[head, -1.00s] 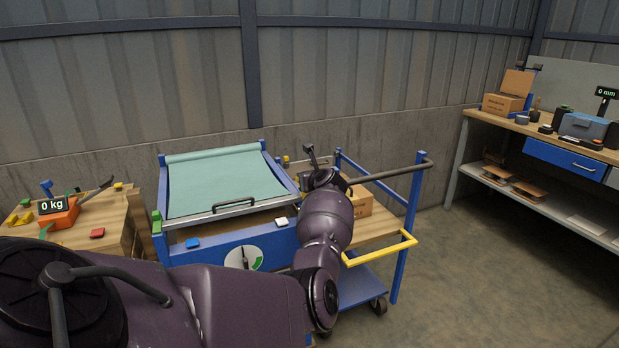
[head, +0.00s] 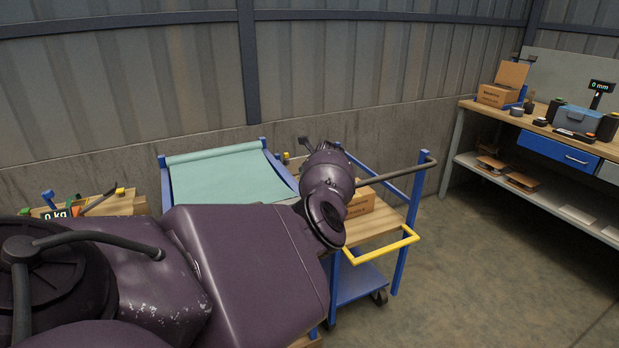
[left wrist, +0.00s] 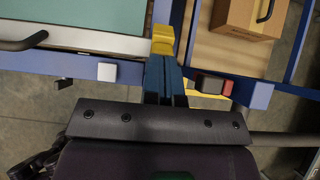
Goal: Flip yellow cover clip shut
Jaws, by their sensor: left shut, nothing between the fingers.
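My left gripper (left wrist: 163,62) shows in the left wrist view, with dark blue fingers together and nothing held. A yellow piece (left wrist: 162,38) shows at the finger ends, over the blue frame's right side; I cannot tell whether it is the cover clip or the fingertips. In the head view my own arm hides the fingers and the front of the framed table. The teal cover (head: 225,178) lies on that table; its edge also shows in the left wrist view (left wrist: 90,14). My right gripper is not in view.
A white block (left wrist: 107,72) sits on the front rail, left of the fingers. A red-and-black piece (left wrist: 213,85) is right of them. A cart with a yellow handle (head: 381,246) and a cardboard box (head: 361,201) stands close on the right. A workbench (head: 560,140) is further right.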

